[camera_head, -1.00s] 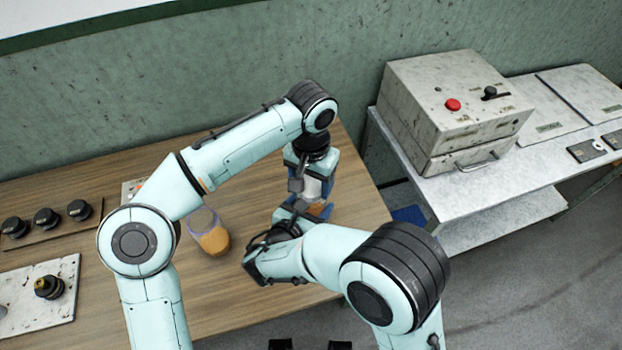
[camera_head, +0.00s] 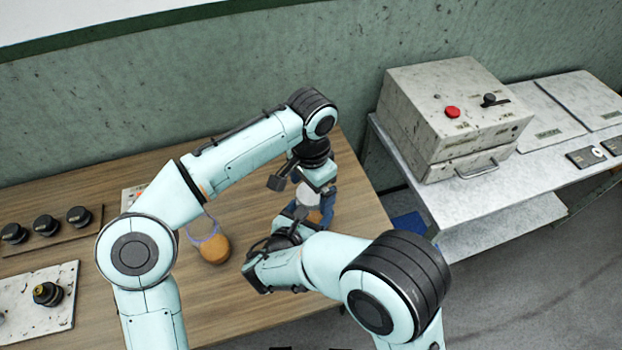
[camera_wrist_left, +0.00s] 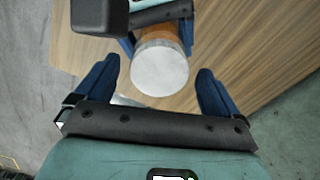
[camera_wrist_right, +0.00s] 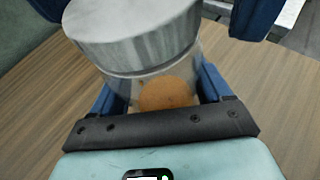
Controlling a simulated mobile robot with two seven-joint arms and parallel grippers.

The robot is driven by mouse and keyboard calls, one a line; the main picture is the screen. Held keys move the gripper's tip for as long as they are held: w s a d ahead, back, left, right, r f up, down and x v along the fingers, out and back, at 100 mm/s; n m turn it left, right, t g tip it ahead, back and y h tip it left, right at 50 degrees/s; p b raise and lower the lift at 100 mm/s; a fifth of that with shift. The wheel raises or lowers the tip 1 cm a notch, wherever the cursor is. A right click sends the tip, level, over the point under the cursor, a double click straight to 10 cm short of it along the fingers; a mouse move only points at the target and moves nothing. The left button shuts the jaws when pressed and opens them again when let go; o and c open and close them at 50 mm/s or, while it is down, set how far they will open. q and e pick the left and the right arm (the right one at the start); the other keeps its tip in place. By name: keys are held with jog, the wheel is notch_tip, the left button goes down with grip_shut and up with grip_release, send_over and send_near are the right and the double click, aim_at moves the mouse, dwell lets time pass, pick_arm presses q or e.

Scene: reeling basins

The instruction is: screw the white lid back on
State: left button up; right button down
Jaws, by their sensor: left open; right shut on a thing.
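The white lid (camera_head: 308,194) sits on top of a glass jar (camera_wrist_right: 140,90) with orange-brown contents. In the left wrist view the lid (camera_wrist_left: 160,68) shows as a round pale disc from above. In the right wrist view the lid (camera_wrist_right: 130,28) covers the jar mouth; I cannot tell how tightly it is threaded. My right gripper (camera_wrist_right: 160,95) is shut on the jar, low on its body, and holds it upright. My left gripper (camera_wrist_left: 158,75) is open above the lid, with a blue finger on either side and clear gaps to it.
Black knobs (camera_head: 45,224) and a pale plate (camera_head: 50,310) lie at the left. A grey machine (camera_head: 450,110) stands on the right bench.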

pick_arm(q)
notch_tip(320, 180, up, 12)
dwell(0.5)
pick_arm(e)
grip_release()
pick_arm(q)
jog(key=r+p, duration=0.2)
jog(key=r, duration=0.1)
jog(key=shift+w+r+p, duration=0.25)
jog(key=shift+p, duration=0.15)
pick_arm(e)
jog(key=v, duration=1.3)
jog(key=shift+s, duration=0.2)
jog(key=shift+a, duration=0.1)
